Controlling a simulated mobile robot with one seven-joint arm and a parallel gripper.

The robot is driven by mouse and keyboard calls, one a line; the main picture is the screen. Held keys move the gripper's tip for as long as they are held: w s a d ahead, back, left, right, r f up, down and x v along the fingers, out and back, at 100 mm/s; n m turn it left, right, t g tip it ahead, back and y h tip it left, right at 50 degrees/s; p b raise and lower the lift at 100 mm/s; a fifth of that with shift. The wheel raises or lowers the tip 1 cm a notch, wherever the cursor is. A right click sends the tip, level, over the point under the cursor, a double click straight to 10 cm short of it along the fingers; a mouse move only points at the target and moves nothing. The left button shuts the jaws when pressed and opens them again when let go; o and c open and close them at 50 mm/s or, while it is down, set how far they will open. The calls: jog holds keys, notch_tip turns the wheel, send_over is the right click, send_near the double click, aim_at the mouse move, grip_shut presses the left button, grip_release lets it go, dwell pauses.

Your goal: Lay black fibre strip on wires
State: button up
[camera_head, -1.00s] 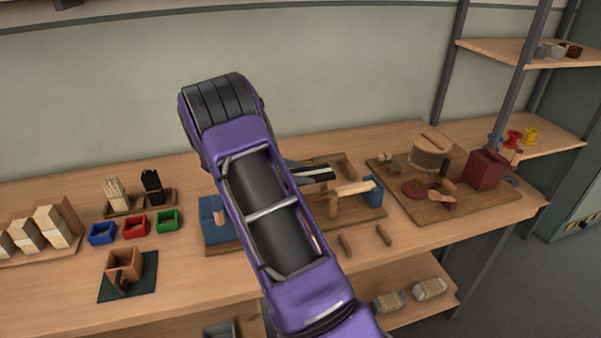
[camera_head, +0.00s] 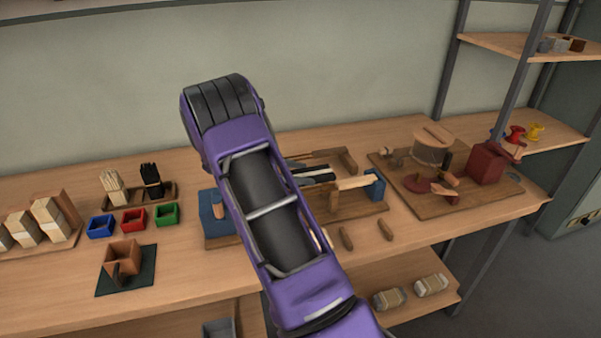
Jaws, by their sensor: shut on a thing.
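My gripper (camera_head: 316,174) shows only partly, as grey and black fingers poking out to the right from behind my purple arm. It is over a wooden jig board (camera_head: 372,208) and shut on a dark strip that can hardly be told from the fingers; this looks like the black fibre strip. The jig has a blue block (camera_head: 212,205) at its left and a smaller blue block (camera_head: 375,186) at its right, with a pale wooden bar (camera_head: 352,183) beside it. The wires cannot be made out; my arm covers the jig's middle.
A holder has a pale fibre bundle (camera_head: 112,182) and a black fibre bundle (camera_head: 151,177). Blue (camera_head: 101,227), red (camera_head: 134,219) and green (camera_head: 166,214) bins stand in front. A board with a wooden drum (camera_head: 432,150) and red box (camera_head: 487,164) is at right.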

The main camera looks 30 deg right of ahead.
jog(key=shift+f, duration=0.15)
dwell(0.3)
jog(key=shift+f+b, duration=0.65)
jog(key=shift+f, duration=0.5)
jog(key=shift+f, duration=0.2)
jog(key=shift+f, duration=0.15)
jog(key=shift+s+f, duration=0.2)
jog(key=shift+f, duration=0.35)
jog(key=shift+a+f+b, duration=0.1)
jog(key=shift+b, duration=0.2)
jog(key=o, duration=1.2)
jog(key=shift+o, duration=0.2)
jog(key=shift+a, duration=0.15)
jog(key=v, duration=0.6)
jog(key=r+v, duration=0.1)
jog(key=v, duration=0.4)
jog(key=p+v, duration=0.1)
jog(key=v, duration=0.5)
jog(key=shift+w+r, duration=0.15)
jog(key=shift+r, duration=0.15)
